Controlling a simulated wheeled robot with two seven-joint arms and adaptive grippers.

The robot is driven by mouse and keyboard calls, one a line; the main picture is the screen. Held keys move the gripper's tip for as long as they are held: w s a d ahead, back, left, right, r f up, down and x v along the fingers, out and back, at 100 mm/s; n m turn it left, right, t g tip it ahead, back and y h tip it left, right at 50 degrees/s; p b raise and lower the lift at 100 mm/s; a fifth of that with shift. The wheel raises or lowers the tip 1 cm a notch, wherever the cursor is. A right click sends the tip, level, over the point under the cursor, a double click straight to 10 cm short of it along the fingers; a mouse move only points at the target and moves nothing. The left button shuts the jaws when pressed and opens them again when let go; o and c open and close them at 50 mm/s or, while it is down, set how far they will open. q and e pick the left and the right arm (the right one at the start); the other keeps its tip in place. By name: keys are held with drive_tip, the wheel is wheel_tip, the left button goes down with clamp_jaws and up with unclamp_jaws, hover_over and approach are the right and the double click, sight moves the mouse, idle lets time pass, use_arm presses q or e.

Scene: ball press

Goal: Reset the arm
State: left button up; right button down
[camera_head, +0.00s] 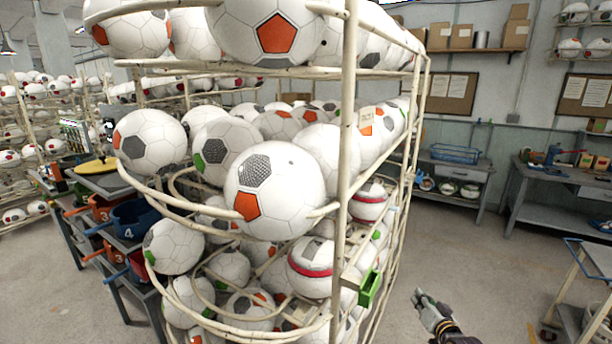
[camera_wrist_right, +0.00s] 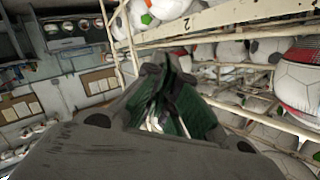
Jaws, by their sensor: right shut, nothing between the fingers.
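My right gripper (camera_head: 425,299) shows low in the head view, right of the centre, over the open floor and beside the ball rack (camera_head: 347,150). Its fingers are shut and hold nothing. In the right wrist view the shut fingers of the right gripper (camera_wrist_right: 165,75) fill the middle, with rack bars and balls behind them. The right gripper is apart from the rack and the balls. My left gripper is not in the head view.
The cream rack holds many white footballs (camera_head: 276,192) close on the left. A work table with numbered bins (camera_head: 137,220) stands further left. Benches (camera_head: 570,195) line the back wall, and a trolley (camera_head: 590,265) is at the right edge. Bare floor (camera_head: 480,260) lies between.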

drive_tip(key=s+d+f+n+g+h, duration=0.15)
drive_tip(key=s+f, duration=0.25)
drive_tip(key=f, duration=0.7)
drive_tip(key=s+d+f+n+g, duration=0.2)
drive_tip(key=s+f+n+g, duration=0.15)
drive_tip(key=f, duration=0.85)
drive_tip(key=s+f+n+g, duration=0.1)
drive_tip(key=s+f+g, duration=0.2)
drive_tip(key=s+f, duration=1.3)
drive_tip(key=s+a+f+g, duration=0.25)
drive_tip(key=s+f, duration=0.35)
drive_tip(key=s, duration=0.3)
drive_tip(key=s+a+f+g, duration=0.1)
drive_tip(key=s+a+f, duration=0.2)
drive_tip(key=s+f, duration=0.5)
drive_tip(key=s+a+f+g, duration=0.1)
drive_tip(key=s+a, duration=0.3)
drive_tip(key=s, duration=0.6)
drive_tip(key=s+a+f+g, duration=0.1)
drive_tip(key=s+a, duration=0.4)
drive_tip(key=s, duration=0.5)
drive_tip(key=shift+s+f+n+g, duration=0.35)
drive_tip(key=shift+f+n+g, duration=0.05)
drive_tip(key=shift+g, duration=0.05)
drive_tip(key=shift+d+y, duration=0.1)
drive_tip(key=shift+y, duration=0.15)
